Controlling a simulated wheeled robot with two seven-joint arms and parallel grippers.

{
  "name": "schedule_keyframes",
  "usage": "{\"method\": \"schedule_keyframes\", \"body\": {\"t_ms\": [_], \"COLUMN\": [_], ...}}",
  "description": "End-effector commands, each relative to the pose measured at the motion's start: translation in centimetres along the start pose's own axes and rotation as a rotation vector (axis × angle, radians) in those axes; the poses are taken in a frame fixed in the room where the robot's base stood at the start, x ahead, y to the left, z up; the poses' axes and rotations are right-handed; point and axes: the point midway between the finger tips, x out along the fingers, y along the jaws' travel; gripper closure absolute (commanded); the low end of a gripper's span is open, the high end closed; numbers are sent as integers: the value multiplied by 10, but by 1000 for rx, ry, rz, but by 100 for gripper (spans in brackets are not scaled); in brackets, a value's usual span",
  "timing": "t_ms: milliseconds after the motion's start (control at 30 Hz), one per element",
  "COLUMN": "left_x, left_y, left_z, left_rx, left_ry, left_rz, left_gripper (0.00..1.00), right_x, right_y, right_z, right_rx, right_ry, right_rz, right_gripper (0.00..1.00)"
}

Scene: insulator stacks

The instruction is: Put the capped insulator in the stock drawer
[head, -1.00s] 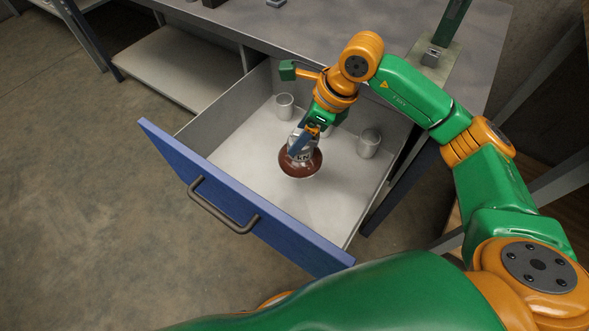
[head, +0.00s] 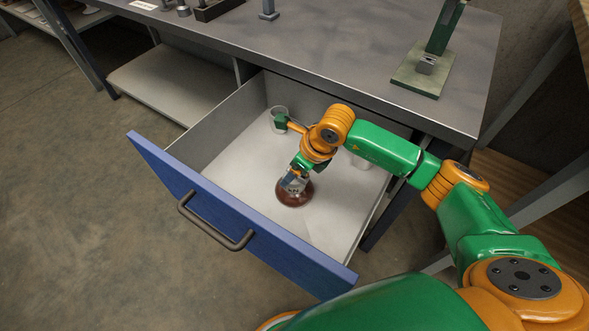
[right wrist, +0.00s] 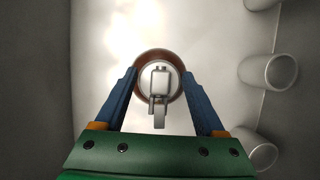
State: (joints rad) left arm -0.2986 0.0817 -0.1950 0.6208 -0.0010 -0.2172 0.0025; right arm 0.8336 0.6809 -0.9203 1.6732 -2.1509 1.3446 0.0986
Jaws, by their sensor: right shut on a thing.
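The capped insulator, a brown disc with a grey metal cap, is inside the open stock drawer. In the head view the insulator (head: 294,195) is low over the drawer floor, near the middle; I cannot tell whether it touches. My right gripper (head: 292,181) is shut on its cap from above. In the right wrist view the blue fingers of the right gripper (right wrist: 159,76) stand on either side of the cap, with the insulator (right wrist: 160,60) below them. The stock drawer (head: 225,140) is pulled out, with a blue front and dark handle. My left gripper is not in view.
The workbench top (head: 330,45) is above the drawer, bearing a green stand (head: 425,75). The drawer's front-left floor is clear.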

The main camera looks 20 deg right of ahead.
Motion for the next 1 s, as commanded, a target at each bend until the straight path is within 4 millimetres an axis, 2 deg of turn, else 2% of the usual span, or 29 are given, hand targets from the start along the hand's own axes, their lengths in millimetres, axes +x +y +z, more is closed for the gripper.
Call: {"method": "schedule_keyframes", "body": {"t_ms": [67, 100, 200, 467, 567, 800, 900, 1000], "left_x": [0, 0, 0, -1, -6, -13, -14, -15], "left_y": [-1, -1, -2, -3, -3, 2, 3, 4], "left_z": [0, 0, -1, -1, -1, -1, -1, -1], "left_rx": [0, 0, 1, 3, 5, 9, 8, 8], "left_ry": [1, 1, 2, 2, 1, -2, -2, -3], "left_rz": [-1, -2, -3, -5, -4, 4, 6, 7], "left_gripper": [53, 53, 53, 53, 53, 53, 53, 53], "right_x": [-1, 0, 0, -5, -24, -91, -109, -119], "right_y": [0, 0, 0, 0, -1, -1, -1, 0], "right_z": [1, 0, 0, 1, 2, 2, 1, 1], "right_rx": [-1, 0, 0, -1, -3, -2, -2, -1], "right_ry": [-4, 0, 0, -1, -2, -3, -2, -1], "right_rz": [-1, 0, 0, -1, -3, -5, -3, -1], "right_gripper": [100, 26, 0, 0, 0, 0, 0, 0]}}
